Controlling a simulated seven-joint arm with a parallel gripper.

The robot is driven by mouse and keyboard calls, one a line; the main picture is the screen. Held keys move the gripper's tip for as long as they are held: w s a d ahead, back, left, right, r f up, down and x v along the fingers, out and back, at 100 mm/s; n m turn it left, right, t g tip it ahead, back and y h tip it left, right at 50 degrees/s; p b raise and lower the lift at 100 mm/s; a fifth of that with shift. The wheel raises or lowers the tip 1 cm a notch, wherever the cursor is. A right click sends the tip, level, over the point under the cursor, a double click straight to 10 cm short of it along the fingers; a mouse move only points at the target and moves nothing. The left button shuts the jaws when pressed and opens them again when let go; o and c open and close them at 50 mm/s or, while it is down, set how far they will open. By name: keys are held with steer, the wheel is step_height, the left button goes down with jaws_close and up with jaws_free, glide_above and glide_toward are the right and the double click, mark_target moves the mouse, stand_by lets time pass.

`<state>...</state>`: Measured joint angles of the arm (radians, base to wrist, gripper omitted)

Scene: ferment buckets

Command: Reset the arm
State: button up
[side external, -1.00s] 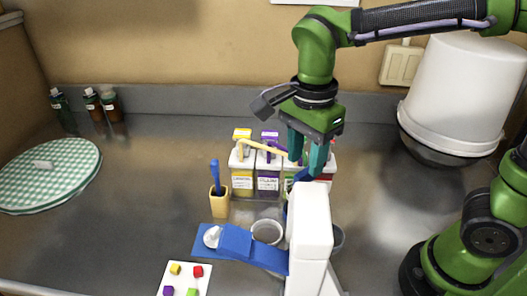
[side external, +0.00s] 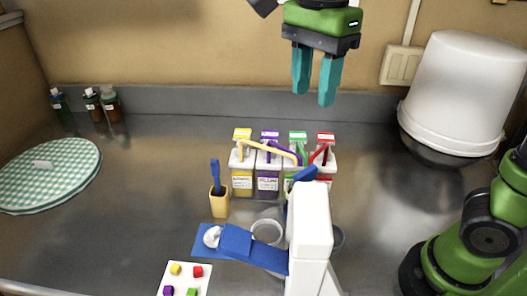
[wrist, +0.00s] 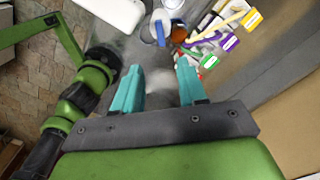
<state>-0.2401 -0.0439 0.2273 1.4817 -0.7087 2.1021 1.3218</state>
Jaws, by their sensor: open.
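My gripper (side external: 315,82) is open and empty, high above the counter in the side external view, its teal fingers pointing down. In the wrist view its fingers (wrist: 160,88) are apart with nothing between them. Below it stands a row of containers with yellow (side external: 242,178), purple (side external: 268,180), green (side external: 298,140) and red (side external: 325,140) tops or labels. Coloured handles stick out of them. The row also shows at the top of the wrist view. The white stand hides part of the green and red containers.
A white stand (side external: 309,225) rises at the front, with a blue cloth (side external: 250,247) and a grey cup (side external: 266,232) beside it. A yellow holder (side external: 219,203) stands left. A white bucket (side external: 460,95) is at the right, bottles (side external: 109,104) and a checkered cloth (side external: 50,180) far left. The air around my gripper is clear.

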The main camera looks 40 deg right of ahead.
steer(key=s+d+f+n+t+y, duration=0.1)
steer(key=s+d+f+n+t, duration=0.1)
steer(key=d+f+n, duration=0.3)
steer(key=s+d+f+n+t+y, duration=0.1)
steer(key=s+d+f+n+t, duration=0.1)
steer(key=d+f+n+t, duration=0.3)
step_height(320, 180, down, 2)
steer(key=d+n, duration=0.1)
steer(key=n, duration=0.3)
steer(key=shift+s+d, duration=0.25)
steer(key=shift+s, duration=0.1)
